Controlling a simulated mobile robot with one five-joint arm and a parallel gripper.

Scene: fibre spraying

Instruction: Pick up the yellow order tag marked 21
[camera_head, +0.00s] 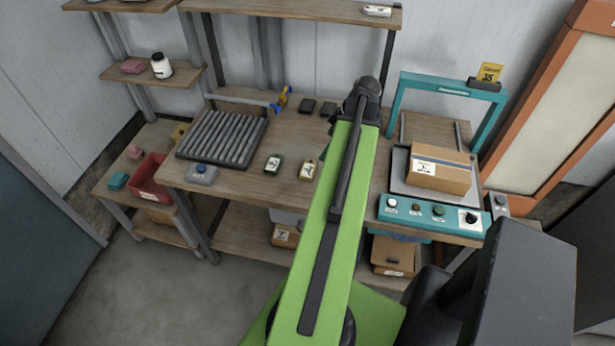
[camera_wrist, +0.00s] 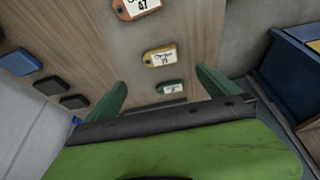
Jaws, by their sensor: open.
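A yellow tag (camera_wrist: 160,56) with a white label lies on the wooden bench in the wrist view. Its printed number is too small to read surely. My gripper (camera_wrist: 162,80) is open and empty, with its two green fingers apart. The yellow tag shows beyond the gap between the fingertips, not held. A green tag (camera_wrist: 170,87) shows between the fingers, and an orange tag marked 47 (camera_wrist: 138,8) is at the top edge. In the head view a yellowish tag (camera_head: 307,170) lies left of my arm, which hides part of the bench.
A green tag (camera_head: 273,164) and a roller rack (camera_head: 222,138) are on the bench. A yellow tag marked 35 (camera_head: 489,72) stands on that frame. Dark blocks (camera_wrist: 74,101) lie at left.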

